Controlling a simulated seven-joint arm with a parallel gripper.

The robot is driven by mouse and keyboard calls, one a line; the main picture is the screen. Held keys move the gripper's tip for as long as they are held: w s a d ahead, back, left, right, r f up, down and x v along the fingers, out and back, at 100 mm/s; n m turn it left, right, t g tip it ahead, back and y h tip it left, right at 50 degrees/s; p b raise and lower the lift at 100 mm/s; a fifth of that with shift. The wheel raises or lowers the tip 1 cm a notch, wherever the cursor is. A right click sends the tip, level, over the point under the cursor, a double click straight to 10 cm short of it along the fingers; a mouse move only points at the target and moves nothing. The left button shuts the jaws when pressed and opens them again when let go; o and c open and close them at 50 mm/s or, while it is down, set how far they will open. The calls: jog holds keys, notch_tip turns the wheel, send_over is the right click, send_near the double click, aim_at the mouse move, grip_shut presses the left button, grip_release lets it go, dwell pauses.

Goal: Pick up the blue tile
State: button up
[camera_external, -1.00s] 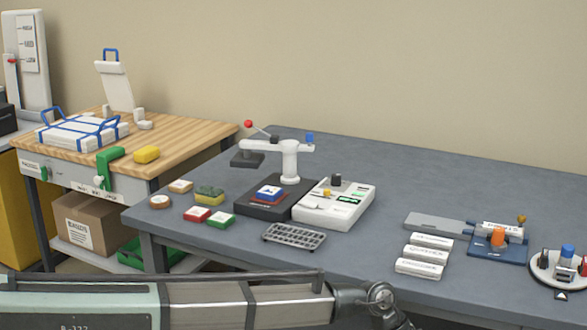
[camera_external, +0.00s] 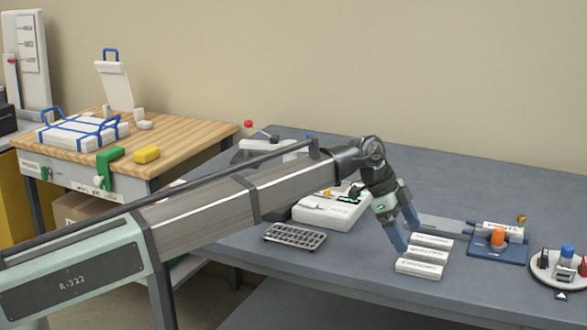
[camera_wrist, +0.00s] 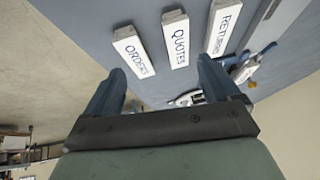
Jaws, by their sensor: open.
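The blue tile does not show in either current view; my arm covers the dark press base where a blue-topped tile lay earlier. My gripper (camera_external: 406,238) is open and empty, pointing down at the left side of the white labelled blocks, to the right of the white device (camera_external: 328,212). In the wrist view, my gripper's (camera_wrist: 160,68) two blue fingers are spread apart. Beyond them are three white blocks reading ORDERS (camera_wrist: 133,52), QUOTES (camera_wrist: 175,38) and RETURNS (camera_wrist: 222,27), with nothing held between the fingers.
A grey slotted rack (camera_external: 295,237) lies at the table's front edge. A blue stand with an orange part (camera_external: 497,240) and a round white holder (camera_external: 560,268) are at the right. The back of the grey table (camera_external: 440,175) is clear.

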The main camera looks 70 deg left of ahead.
jog(key=s+a+r+g+y, duration=0.15)
jog(key=s+a+r, duration=0.25)
jog(key=s+a, duration=0.55)
jog(key=s+a+r+g+y, duration=0.15)
jog(key=s+a+r, duration=0.25)
jog(key=a, duration=1.1)
jog(key=s+a+r+g, duration=0.2)
jog(key=s+a+r, duration=0.2)
jog(key=s+a, duration=0.55)
jog(key=shift+n, duration=0.4)
jog(key=w+a+f, duration=0.1)
jog(key=f, duration=0.1)
jog(key=w+a+f, duration=0.1)
jog(key=f, duration=0.2)
jog(key=w+f, duration=0.1)
jog(key=f, duration=0.2)
jog(key=shift+a+f, duration=0.15)
jog(key=shift+a, duration=0.25)
jog(key=shift+s+a+f, duration=0.1)
jog(key=shift+f, duration=1.3)
jog(key=shift+a+f, duration=0.1)
jog(key=shift+f, duration=1.25)
jog(key=shift+r, duration=0.15)
jog(key=c, duration=1.3)
